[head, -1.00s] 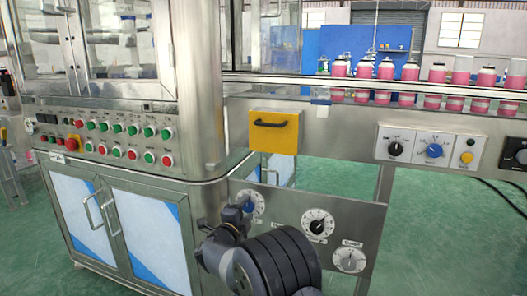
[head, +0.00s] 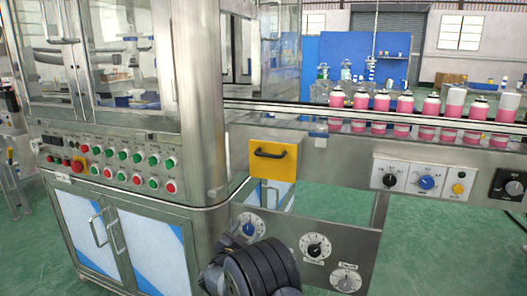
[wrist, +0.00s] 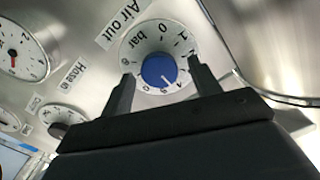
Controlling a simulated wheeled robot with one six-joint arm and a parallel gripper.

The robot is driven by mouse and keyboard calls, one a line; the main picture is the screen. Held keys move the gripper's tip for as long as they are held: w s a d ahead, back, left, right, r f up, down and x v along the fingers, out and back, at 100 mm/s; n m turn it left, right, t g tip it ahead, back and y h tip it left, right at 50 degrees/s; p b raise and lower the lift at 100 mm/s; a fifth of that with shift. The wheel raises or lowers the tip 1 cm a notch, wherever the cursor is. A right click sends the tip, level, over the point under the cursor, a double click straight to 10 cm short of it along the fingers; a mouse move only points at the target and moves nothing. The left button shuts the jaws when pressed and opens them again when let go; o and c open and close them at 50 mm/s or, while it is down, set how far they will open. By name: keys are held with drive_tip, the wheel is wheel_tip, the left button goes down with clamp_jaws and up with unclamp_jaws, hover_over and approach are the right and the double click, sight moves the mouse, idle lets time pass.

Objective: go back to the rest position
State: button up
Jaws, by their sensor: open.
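My gripper (wrist: 164,88) is open and empty in the wrist view. Its two dark fingers show on either side of the blue Air out knob (wrist: 158,70), with a visible gap to it. The knob sits on a white round dial on the metal panel. In the head view the blue knob (head: 249,229) is on the lower panel, just above my dark arm. The fingertips cannot be made out clearly there.
A dial with a black knob (head: 315,246) and another dial (head: 346,279) are right of the arm. A yellow box with a handle (head: 276,158) is above. Pink bottles (head: 382,103) line the conveyor. The cabinet (head: 122,238) stands left.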

drive_tip(key=n+p, duration=0.2)
drive_tip(key=n, duration=0.1)
drive_tip(key=shift+n, duration=0.3)
idle(0.3)
